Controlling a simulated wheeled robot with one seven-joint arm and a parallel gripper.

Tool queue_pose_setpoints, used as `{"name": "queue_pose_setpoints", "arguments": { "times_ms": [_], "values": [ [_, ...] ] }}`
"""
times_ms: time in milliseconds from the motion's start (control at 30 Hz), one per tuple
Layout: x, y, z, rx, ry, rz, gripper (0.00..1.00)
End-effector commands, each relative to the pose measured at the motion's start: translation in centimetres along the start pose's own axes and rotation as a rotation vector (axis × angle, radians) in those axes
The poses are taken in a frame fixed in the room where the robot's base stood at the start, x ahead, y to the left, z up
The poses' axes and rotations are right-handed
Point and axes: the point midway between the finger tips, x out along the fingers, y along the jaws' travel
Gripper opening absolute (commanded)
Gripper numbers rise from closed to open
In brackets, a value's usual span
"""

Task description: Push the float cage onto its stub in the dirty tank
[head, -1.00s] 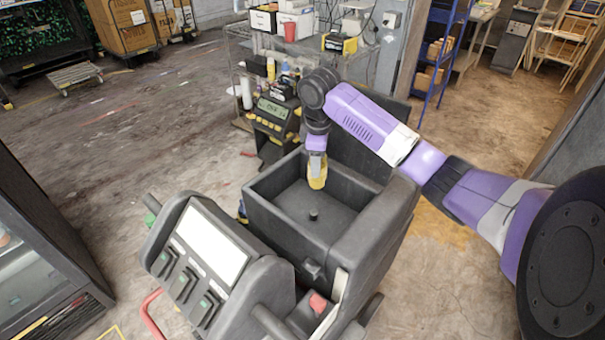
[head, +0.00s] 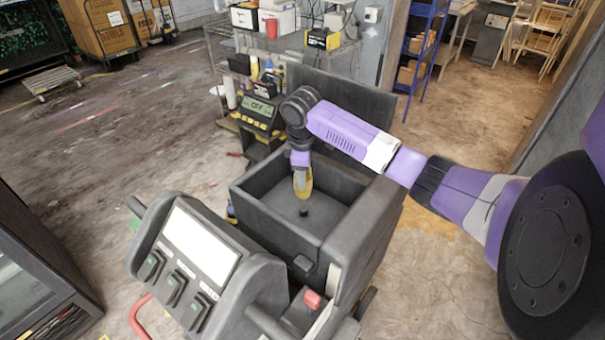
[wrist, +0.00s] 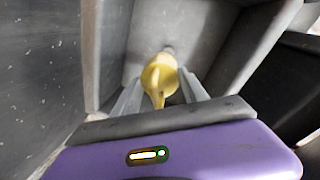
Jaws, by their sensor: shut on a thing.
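The yellow float cage (head: 303,188) is in my gripper (head: 301,174) over the dark open tank (head: 246,198) in the head view. The stub (head: 304,211) is a short dark post on the tank floor, just below the cage in the picture. A small gap shows between them there. In the wrist view the cage (wrist: 160,78) sits between the two grey fingers, with its rounded body pointing away from me. A small pale grey end shows past it; I cannot tell whether that is the stub.
The tank's walls stand close around my gripper, and a raised lid (head: 345,110) is behind it. A control panel (head: 200,243) with a white screen is at the front left. A wire shelf (head: 335,55) with goods stands behind.

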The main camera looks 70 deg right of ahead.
Motion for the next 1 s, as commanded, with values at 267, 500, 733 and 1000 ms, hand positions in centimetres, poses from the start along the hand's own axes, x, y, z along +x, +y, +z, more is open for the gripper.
{"name": "queue_pose_setpoints", "arguments": {
  "times_ms": [267, 500, 733, 1000],
  "values": [
    [-0.3, 0.2, 0.2, -0.001, -0.002, -0.046, 0.11],
    [1.8, -0.2, 0.3, -0.006, 0.000, -0.073, 0.11],
    [3.8, -0.5, 0.3, -0.006, 0.000, -0.072, 0.11],
    [5.3, -0.7, 0.3, -0.005, 0.000, -0.070, 0.10]
  ]
}}
